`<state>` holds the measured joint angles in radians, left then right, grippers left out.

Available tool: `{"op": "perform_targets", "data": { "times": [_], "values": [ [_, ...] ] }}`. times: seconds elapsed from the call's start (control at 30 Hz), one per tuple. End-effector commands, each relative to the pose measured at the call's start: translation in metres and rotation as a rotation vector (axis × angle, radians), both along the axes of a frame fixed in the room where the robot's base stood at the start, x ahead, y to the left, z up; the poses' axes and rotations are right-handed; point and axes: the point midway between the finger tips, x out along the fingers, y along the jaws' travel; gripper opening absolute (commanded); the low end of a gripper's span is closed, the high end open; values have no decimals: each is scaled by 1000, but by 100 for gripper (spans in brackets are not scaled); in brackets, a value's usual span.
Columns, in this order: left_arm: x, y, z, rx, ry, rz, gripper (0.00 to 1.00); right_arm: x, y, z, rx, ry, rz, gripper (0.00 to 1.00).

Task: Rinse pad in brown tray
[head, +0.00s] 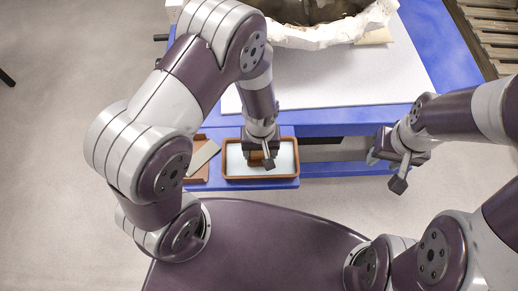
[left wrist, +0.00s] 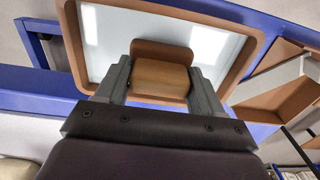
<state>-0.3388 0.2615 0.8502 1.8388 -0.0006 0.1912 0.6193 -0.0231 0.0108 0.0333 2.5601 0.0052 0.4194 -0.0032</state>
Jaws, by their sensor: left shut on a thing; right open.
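The brown tray (head: 297,168) holds pale, shiny liquid and sits on a low blue ledge in the head view. It also shows in the left wrist view (left wrist: 254,40). My left gripper (head: 262,160) points down into the tray. In the left wrist view its fingers (left wrist: 162,85) are shut on the pad (left wrist: 160,78), a tan block with a brown part beyond it. The pad is over or in the liquid; I cannot tell how deep. My right gripper (head: 385,165) is open and empty, to the right of the tray.
A second brown tray (head: 203,176) with a pale flat piece (head: 203,156) stands just left of the tray. A white board (head: 340,85) on the blue table (head: 440,50) carries a white plaster jacket (head: 310,38) behind. A slatted surface (head: 490,30) is at the far right.

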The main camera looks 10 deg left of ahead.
Motion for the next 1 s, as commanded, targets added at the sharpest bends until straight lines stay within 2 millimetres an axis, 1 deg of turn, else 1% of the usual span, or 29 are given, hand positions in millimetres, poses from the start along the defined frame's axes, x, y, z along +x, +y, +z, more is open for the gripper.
{"op": "perform_targets", "data": {
  "times": [0.2,0.5,1.0],
  "values": [
    [0,0,25,0,0,0,43,0,0,25,0,0,0,43],
    [0,0,56,0,0,0,43,0,0,54,0,0,0,43],
    [0,0,55,0,0,0,43,0,0,52,0,0,0,43]
  ]
}}
